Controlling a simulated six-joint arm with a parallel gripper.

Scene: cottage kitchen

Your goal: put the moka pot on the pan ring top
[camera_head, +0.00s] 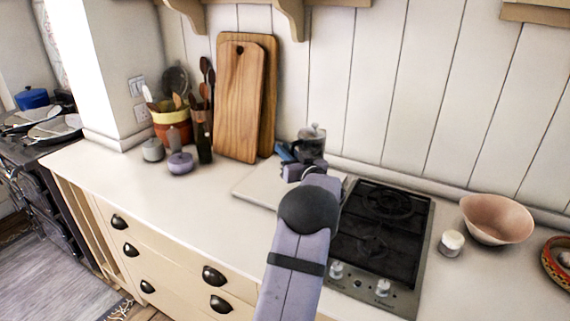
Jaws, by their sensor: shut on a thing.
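The pan ring top (408,232) is a black two-ring hob with a steel front edge and knobs, to the right of my gripper. My arm covers part of its left side.
A pale board (258,188) lies left of the hob. Wooden cutting boards (238,105) lean on the wall. A utensil crock (172,125), a dark bottle (203,140) and small pots stand left. A white jar (452,243) and pink bowl (497,219) stand right of the hob.

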